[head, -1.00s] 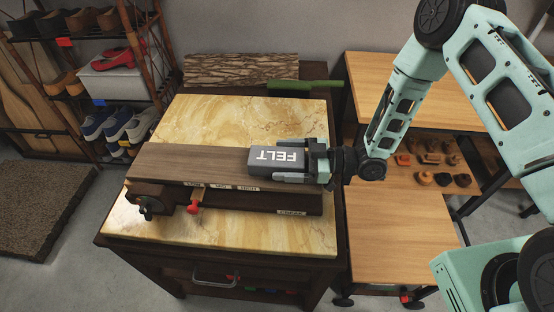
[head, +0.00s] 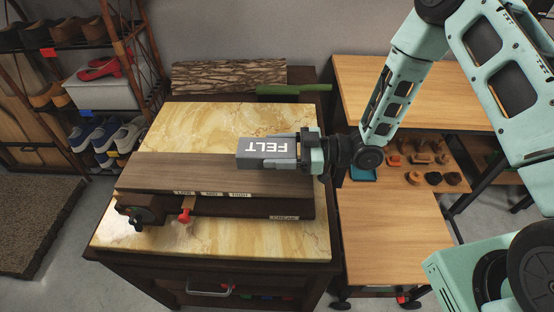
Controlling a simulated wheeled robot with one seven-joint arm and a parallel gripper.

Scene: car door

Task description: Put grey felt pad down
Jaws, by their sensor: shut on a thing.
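The grey felt pad (head: 262,149) is a dark grey block with white "FELT" lettering, upside down in the picture. My gripper (head: 290,150) is shut on its right end and holds it level. The pad shows over the far edge of a dark wooden board (head: 170,172) and seems to be above it, though the gap is hard to judge. The board lies on a low dark fixture (head: 255,208) with small labels and a red knob (head: 184,216), on a yellow marble-like bench top (head: 210,125).
A bark-covered log (head: 225,77) and a green-handled tool (head: 295,90) lie at the bench's back. A wooden side table (head: 385,240) at right has a shelf with several small brown pieces (head: 433,165) and a teal item (head: 362,174). A shoe rack (head: 100,95) stands at left.

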